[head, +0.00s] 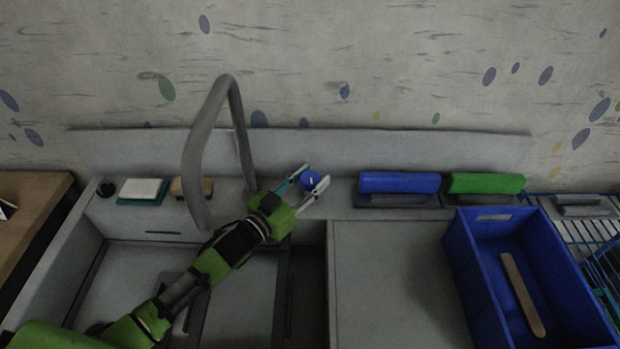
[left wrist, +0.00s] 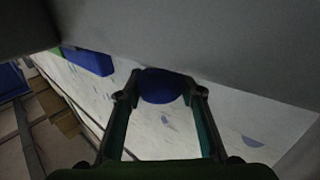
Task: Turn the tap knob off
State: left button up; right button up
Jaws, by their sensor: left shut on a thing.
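The tap knob (head: 310,181) is a round blue cap on the grey ledge behind the sink, right of the tall grey tap (head: 189,165). My left gripper (head: 313,177) reaches it from the front left, one finger on each side. In the left wrist view the blue knob (left wrist: 162,86) sits between the two fingertips (left wrist: 162,83), and the gripper is shut on it. The knob's turn angle cannot be told. The tap's spout points down over the sink (head: 125,285); no water shows. My right gripper is out of view.
Blue (head: 399,183) and green (head: 485,184) rollers lie on the ledge to the right. A white-and-green sponge (head: 143,190) and a brown block (head: 192,187) are at left. A blue crate (head: 476,285) holding a wooden stick (head: 521,293) stands right; the grey counter (head: 385,285) is clear.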

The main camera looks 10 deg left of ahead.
pick_arm(q)
jog(key=shift+m+g+h, duration=0.5)
jog(key=shift+m+h, duration=0.2)
jog(key=shift+h, duration=0.2)
jog(key=o, duration=1.1)
jog(key=shift+v, duration=6)
